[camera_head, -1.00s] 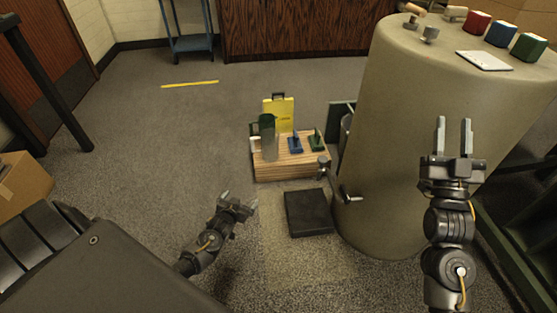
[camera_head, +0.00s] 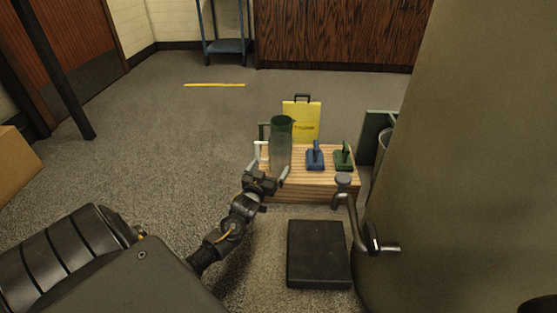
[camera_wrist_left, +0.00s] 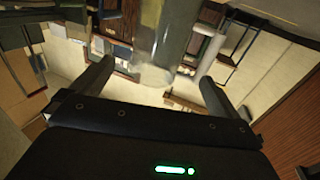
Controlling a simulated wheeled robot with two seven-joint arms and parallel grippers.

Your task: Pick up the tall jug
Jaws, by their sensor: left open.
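The tall jug (camera_head: 280,150) is clear with a green rim and a green handle on its left side. It stands upright at the left end of a low wooden platform. My left gripper (camera_head: 271,165) is open, with its fingers up in front of the jug's lower part. In the left wrist view the clear jug (camera_wrist_left: 160,45) shows between and beyond the two spread fingers of my left gripper (camera_wrist_left: 156,73). Nothing is held, and I cannot tell whether a finger touches the jug. My right gripper is not in view.
On the wooden platform (camera_head: 310,188) stand a blue-handled tool (camera_head: 315,158) and a green-handled tool (camera_head: 343,158), right of the jug. A yellow case (camera_head: 302,118) is behind. A black slab (camera_head: 319,254) lies in front. A large beige drum (camera_head: 460,170) blocks the right.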

